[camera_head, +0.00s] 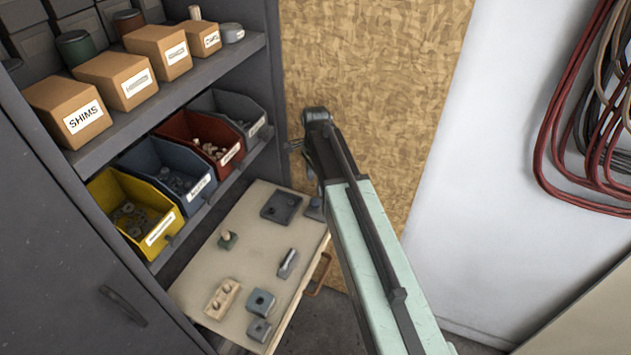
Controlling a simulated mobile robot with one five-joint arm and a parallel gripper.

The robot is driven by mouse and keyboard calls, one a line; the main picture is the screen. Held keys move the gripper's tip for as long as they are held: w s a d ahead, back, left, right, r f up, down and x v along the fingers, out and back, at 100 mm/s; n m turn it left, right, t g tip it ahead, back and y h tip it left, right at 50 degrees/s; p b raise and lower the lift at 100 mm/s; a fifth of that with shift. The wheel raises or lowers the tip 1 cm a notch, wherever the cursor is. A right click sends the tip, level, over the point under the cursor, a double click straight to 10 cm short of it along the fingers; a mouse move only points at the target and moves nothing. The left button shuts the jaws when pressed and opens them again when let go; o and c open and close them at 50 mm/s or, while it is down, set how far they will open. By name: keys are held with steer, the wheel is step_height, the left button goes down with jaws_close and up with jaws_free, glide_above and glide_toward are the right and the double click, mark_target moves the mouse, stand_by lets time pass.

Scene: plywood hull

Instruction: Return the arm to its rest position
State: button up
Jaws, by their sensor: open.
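My arm reaches up from the lower right, a pale green and dark link ending in a dark wrist in front of the plywood panel (385,60). My gripper (298,158) is at the left side of the wrist, small and partly hidden by it. It is open, and I see nothing held in it. It appears above the far right part of the pulled-out shelf (215,262); its exact height over the shelf is hard to tell.
Several small metal and wooden parts lie on the shelf. Yellow (120,205), blue (150,160), red (190,130) and grey (225,103) bins stand behind it, with cardboard boxes (115,80) above. A cabinet door (75,270) is at left. Red cables (560,140) hang at right.

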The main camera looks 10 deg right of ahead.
steer(key=shift+f, duration=0.1)
stand_by(0.3)
steer(key=s+n, duration=1.5)
